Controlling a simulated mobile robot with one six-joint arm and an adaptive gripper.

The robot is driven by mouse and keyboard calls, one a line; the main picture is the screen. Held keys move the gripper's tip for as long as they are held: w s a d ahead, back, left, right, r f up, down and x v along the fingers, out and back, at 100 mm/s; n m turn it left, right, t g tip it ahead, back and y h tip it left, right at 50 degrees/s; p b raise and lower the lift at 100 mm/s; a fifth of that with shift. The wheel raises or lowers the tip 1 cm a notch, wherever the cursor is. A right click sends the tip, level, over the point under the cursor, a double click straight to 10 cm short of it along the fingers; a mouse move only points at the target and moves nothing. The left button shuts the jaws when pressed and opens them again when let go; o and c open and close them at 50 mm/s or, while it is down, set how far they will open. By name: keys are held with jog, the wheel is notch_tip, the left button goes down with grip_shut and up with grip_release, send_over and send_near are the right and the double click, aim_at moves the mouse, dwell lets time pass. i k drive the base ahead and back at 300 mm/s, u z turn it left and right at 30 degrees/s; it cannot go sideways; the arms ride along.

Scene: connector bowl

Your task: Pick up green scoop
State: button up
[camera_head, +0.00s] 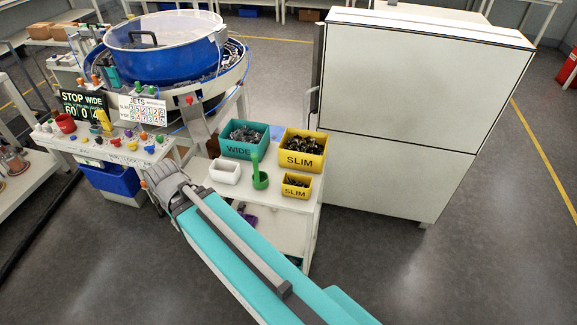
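The green scoop (260,180) stands on the white cart top, its round cup resting on the surface and its handle pointing up. It is to the right of a white tray (225,171) and in front of the teal WIDE bin (241,149). My arm reaches from the bottom of the picture up and left, and its grey joint is left of the cart. My gripper cannot be made out in this view. Nothing is seen touching the scoop.
A large yellow SLIM bin (303,161) and a small yellow SLIM bin (296,192) stand right of the scoop. A tall white cabinet (413,110) rises to the right. A blue bowl feeder (165,55) and a cluttered white table (120,150) are at left.

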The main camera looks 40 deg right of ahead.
aim_at(260, 179)
jog(key=z, duration=0.5)
jog(key=k, duration=0.75)
jog(key=z, duration=0.25)
jog(key=i, duration=0.5)
jog(key=z, duration=0.05)
